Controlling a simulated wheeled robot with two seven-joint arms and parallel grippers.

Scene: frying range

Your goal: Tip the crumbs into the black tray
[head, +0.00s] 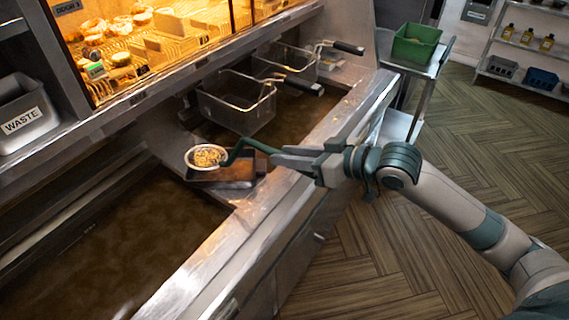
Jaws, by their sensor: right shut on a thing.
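My right gripper (293,159) is shut on the green handle of a skimmer (249,143) and holds it out over the fryer's front ledge. The skimmer's round pale bowl faces up and looks level, with golden crumbs (208,156) in it. The black tray (238,181) sits on the divider between two oil vats, below and slightly to the right of the bowl. The bowl hides part of the tray's far left side; I cannot tell the gap between them. My left gripper is out of view.
Wire fry baskets (237,108) with black handles hang over the far vat. A large oil vat (110,245) lies open at the near left. A grey waste bin (25,118) stands at the left. A green bin (415,43) sits on a cart beyond. The floor at right is clear.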

